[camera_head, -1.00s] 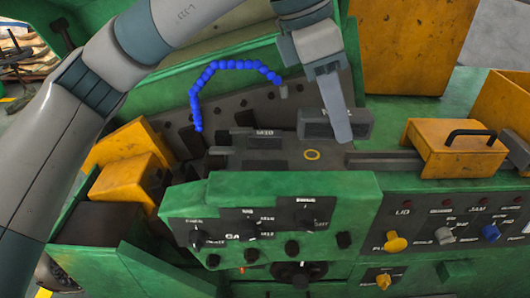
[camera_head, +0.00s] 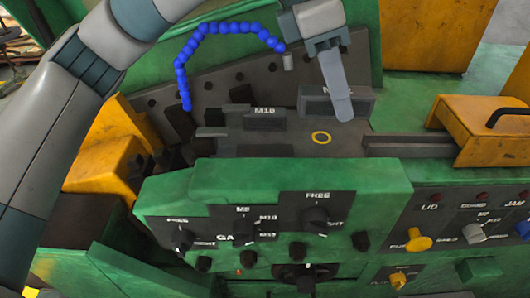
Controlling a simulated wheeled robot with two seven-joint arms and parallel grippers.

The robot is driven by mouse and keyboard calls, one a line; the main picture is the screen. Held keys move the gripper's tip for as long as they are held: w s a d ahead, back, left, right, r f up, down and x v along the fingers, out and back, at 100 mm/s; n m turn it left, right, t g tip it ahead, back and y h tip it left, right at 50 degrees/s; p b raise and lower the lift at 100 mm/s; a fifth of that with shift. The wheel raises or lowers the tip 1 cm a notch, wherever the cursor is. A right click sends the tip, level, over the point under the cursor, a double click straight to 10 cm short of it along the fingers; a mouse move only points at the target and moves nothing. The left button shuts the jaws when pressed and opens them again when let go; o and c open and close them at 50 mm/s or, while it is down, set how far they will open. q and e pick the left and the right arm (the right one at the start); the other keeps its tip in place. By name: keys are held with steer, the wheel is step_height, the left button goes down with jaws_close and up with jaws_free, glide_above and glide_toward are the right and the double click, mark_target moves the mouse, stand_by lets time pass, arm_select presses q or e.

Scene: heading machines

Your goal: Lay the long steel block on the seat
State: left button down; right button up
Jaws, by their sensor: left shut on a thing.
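A long grey steel block (camera_head: 311,103) with a partly hidden marking is at the back of the dark machine bed. My left gripper (camera_head: 338,103) comes down from above and is shut on it; a pale finger covers the block's middle. Whether the block touches the bed below cannot be told. A similar grey block marked M10 (camera_head: 264,121) stands to its left. The flat grey bed (camera_head: 290,142) with a yellow ring (camera_head: 321,138) lies in front of both; I cannot tell which part is the seat. My right gripper is out of view.
A blue jointed hose (camera_head: 183,60) arches at the back left. A green control panel (camera_head: 270,205) with several knobs rises in front. A grey bar (camera_head: 410,144) and a yellow box with a black handle (camera_head: 482,130) bound the bed on the right.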

arm_select(q)
steer(key=shift+w+f+b, duration=0.25)
steer(key=shift+f+b, duration=0.05)
steer(key=shift+f, duration=0.2)
steer(key=shift+w+f+b, duration=0.25)
steer(key=shift+f, duration=0.2)
steer(key=shift+w, duration=0.1)
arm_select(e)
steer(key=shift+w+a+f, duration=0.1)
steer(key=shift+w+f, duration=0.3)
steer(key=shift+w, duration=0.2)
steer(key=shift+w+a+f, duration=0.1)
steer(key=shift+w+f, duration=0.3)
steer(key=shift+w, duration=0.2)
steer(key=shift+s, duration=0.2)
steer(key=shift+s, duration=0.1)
